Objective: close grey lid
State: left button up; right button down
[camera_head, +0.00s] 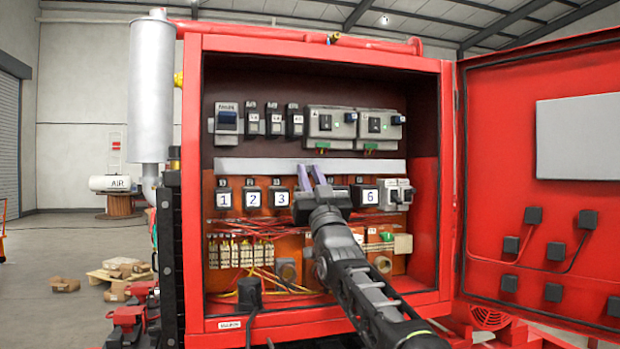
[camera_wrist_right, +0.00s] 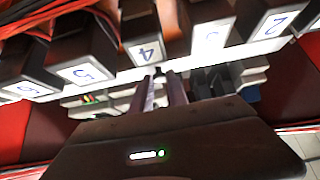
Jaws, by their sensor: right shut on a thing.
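The grey lid (camera_head: 250,166) looks to be the long pale grey strip running across the inside of the red cabinet, between the upper devices and the row of numbered blocks. My right gripper (camera_head: 311,178) reaches in from below, its two pale purple fingers at the strip's lower edge near the middle. In the right wrist view, which is upside down, the fingers (camera_wrist_right: 163,88) are close together in front of a pale strip beside the block marked 4 (camera_wrist_right: 145,53). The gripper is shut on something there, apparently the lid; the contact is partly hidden. My left gripper is out of view.
Numbered black blocks (camera_head: 253,198) sit just below the strip, with red wires and terminals under them. Switch devices (camera_head: 330,125) sit above. The red cabinet door (camera_head: 510,120) stands open at the right. A silver cylinder (camera_head: 151,90) stands left of the cabinet.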

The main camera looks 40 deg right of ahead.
jog(key=c, duration=1.3)
grip_release()
jog(key=shift+s+a+f+b, duration=0.15)
jog(key=shift+s+f+b, duration=0.25)
jog(key=shift+f+b, duration=0.1)
jog(key=b+v, duration=0.3)
jog(key=v, duration=0.3)
jog(key=shift+s+a+f, duration=0.1)
jog(key=shift+s+a, duration=0.05)
jog(key=shift+s, duration=0.1)
